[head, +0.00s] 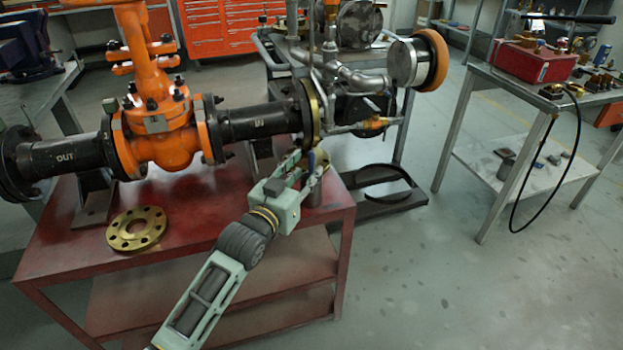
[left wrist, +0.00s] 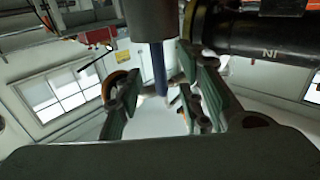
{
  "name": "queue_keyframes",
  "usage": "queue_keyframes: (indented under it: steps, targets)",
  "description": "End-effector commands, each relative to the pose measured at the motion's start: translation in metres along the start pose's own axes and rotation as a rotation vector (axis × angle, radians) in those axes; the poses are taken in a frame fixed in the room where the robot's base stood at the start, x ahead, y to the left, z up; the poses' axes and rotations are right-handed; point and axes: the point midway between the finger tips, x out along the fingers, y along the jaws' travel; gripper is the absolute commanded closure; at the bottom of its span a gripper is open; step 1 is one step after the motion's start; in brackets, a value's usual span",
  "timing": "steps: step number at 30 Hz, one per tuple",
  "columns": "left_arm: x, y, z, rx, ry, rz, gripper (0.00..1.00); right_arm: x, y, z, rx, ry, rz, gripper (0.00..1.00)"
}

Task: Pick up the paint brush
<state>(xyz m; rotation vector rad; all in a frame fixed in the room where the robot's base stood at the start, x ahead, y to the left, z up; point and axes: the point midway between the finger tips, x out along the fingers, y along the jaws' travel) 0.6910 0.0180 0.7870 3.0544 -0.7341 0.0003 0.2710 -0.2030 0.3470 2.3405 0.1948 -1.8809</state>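The paint brush shows as a dark blue handle (left wrist: 159,70) in the left wrist view, standing out of a grey cylindrical holder (left wrist: 151,20). In the head view a small blue part of the handle (head: 311,160) shows above the holder (head: 314,192), at the red table's right corner. The bristles are hidden. My left gripper (head: 314,168) is at the handle just above the holder. In the left wrist view its fingers (left wrist: 160,92) are spread, one on each side of the handle, with gaps visible. My right gripper is in neither view.
An orange gate valve (head: 165,130) with black pipes stands on the red table (head: 200,225), close beside my left gripper. A brass flange (head: 137,229) lies at the table's front. A grey cart (head: 375,205) stands behind, and a metal table (head: 520,95) with a red box stands at right.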

Motion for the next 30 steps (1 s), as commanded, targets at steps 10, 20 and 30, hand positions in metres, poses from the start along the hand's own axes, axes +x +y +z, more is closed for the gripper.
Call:
queue_keyframes:
  steps: [10, 20, 30]
  targets:
    - [0.037, 0.001, 0.003, 0.000, 0.000, 0.000, 0.65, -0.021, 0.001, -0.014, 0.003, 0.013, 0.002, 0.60]
    - [0.037, 0.001, 0.003, 0.000, 0.000, 0.000, 0.76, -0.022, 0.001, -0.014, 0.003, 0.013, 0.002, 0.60]
    - [0.036, 0.001, 0.003, 0.000, 0.000, -0.001, 1.00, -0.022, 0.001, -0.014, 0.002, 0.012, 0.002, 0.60]
